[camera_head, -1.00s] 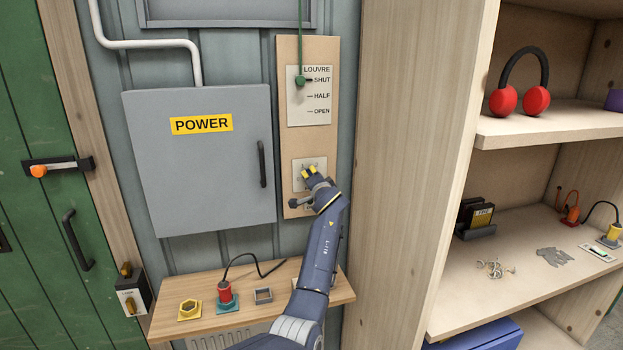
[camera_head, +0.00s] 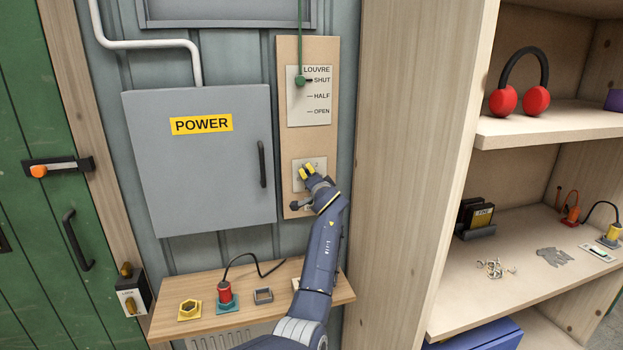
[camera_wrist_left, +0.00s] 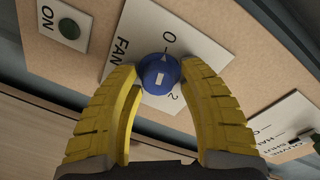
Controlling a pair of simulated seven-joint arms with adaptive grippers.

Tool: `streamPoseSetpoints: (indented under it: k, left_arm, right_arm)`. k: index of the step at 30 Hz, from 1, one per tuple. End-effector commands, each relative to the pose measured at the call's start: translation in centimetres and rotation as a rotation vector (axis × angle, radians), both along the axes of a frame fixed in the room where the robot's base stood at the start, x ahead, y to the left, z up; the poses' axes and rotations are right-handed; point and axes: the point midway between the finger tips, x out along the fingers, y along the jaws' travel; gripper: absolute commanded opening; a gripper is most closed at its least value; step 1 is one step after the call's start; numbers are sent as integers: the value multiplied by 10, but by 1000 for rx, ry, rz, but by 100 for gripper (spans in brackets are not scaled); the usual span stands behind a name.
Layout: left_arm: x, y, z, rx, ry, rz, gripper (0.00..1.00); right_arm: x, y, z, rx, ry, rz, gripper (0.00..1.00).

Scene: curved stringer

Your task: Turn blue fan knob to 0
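The blue fan knob (camera_wrist_left: 159,74) sits on a white FAN plate (camera_wrist_left: 206,50) in the left wrist view. A pale mark on the knob's edge lies on the side facing the 0 label; a 2 label is on the other side. My left gripper (camera_wrist_left: 160,68) has its yellow fingers on both sides of the knob, seemingly touching it. In the head view, my left gripper (camera_head: 308,172) is at the FAN plate (camera_head: 300,182), and its fingers hide the knob there. My right gripper is not in view.
The louvre plate (camera_head: 308,112) with its green cord knob (camera_head: 300,81) is above. A grey POWER box (camera_head: 205,170) stands left of the panel, a wooden shelf unit (camera_head: 395,180) to the right. A small shelf (camera_head: 185,325) with several sockets is below.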

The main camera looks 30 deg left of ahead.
Motion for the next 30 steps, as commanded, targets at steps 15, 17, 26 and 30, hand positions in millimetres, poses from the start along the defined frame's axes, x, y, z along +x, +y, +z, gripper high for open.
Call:
streamPoseSetpoints:
  k: [15,17,26,30]
  left_arm:
    - [-5,-6,-1,0,2,-1,55]
    - [-9,-11,-1,0,2,-1,55]
    - [-44,-45,1,-2,0,-1,55]
    - [-60,-61,2,-1,1,-1,55]
  right_arm:
    - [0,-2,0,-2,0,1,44]
    - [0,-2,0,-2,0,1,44]
    - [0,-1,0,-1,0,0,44]
    - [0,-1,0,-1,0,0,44]
